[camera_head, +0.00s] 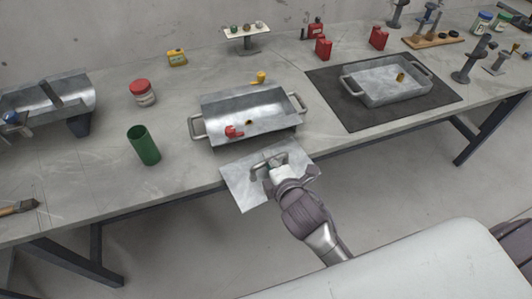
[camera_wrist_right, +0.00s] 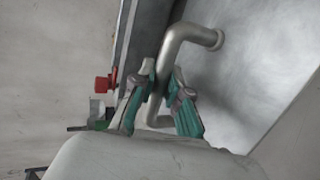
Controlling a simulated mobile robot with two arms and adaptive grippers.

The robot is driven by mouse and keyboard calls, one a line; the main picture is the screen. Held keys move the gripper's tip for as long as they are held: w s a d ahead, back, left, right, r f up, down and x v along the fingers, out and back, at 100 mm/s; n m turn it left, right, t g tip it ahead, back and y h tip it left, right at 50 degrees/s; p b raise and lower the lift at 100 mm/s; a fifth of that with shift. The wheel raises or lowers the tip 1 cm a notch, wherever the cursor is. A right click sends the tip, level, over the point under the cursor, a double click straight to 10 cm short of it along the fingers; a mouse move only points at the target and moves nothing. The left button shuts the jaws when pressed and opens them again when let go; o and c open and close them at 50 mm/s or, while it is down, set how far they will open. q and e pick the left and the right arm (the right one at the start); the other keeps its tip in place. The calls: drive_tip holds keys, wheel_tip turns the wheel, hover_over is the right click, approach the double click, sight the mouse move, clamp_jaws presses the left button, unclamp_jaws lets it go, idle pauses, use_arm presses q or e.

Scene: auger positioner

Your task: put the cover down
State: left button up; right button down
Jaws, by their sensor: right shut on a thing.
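The cover (camera_head: 246,183) is a flat grey metal plate with a bent tube handle. In the head view it is at the front edge of the table, below the metal trough, partly out over the floor. My right gripper (camera_head: 278,168) is shut on the cover's handle. The right wrist view shows the handle (camera_wrist_right: 178,50) between the two green-padded fingers (camera_wrist_right: 160,92), with the plate (camera_wrist_right: 245,70) behind it. I cannot tell whether the cover touches the table edge. My left gripper is not clearly in view.
A metal trough (camera_head: 215,104) with side handles stands behind the cover. A green cup (camera_head: 143,146) and a red-lidded jar (camera_head: 143,93) are left of it. A tray (camera_head: 385,88) sits on a dark mat (camera_head: 335,104) at right.

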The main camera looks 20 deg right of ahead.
drive_tip(key=w, duration=0.3)
drive_tip(key=shift+r, duration=0.3)
drive_tip(key=shift+w+f, duration=0.1)
drive_tip(key=shift+f, duration=0.6)
drive_tip(key=shift+f+p, duration=0.3)
drive_tip(key=c, duration=1.5)
unclamp_jaws()
drive_tip(key=shift+f, duration=0.2)
drive_tip(key=o, duration=0.3)
drive_tip(key=shift+o, duration=0.2)
drive_tip(key=shift+r, duration=0.1)
